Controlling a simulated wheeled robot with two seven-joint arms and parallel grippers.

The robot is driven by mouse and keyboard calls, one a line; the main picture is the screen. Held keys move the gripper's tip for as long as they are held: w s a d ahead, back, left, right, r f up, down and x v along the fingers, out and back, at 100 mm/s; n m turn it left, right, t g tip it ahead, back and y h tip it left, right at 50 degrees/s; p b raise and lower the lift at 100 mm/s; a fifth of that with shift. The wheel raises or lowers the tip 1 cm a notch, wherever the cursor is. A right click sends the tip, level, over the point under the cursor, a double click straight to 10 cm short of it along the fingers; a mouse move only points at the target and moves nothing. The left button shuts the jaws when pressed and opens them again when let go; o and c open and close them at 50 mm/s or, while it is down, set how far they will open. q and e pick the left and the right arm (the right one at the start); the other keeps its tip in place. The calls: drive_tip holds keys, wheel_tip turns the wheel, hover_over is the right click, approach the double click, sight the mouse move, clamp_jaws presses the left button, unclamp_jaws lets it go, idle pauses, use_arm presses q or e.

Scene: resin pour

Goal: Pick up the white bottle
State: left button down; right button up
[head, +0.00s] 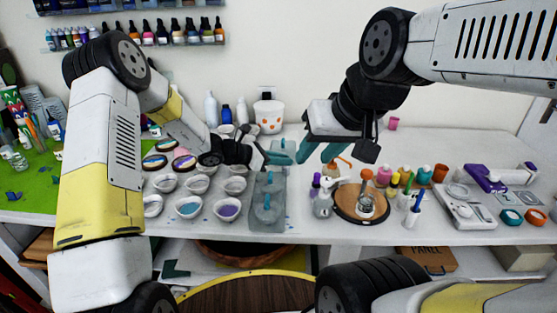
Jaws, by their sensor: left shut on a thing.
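Several white bottles show, and I cannot tell which one the task means. A tall white bottle (211,110) and a slimmer white bottle (242,112) stand at the back near the wall. My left gripper (276,154) is over the middle of the table, behind the grey tray. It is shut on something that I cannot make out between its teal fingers. My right gripper (322,149) is just right of it, open, with its teal fingers apart and nothing seen between them.
A blue bottle (226,115) and a white orange-dotted container (268,114) stand at the back. Several small cups (226,209) and a grey tray (275,222) fill the left middle. A round wooden board (346,210) bears small items.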

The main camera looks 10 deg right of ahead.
use_arm(q)
drive_tip(key=shift+a+f, duration=0.15)
drive_tip(key=shift+f, duration=0.1)
wheel_tip(320, 180, up, 10)
drive_tip(key=shift+r, duration=0.15)
idle(0.3)
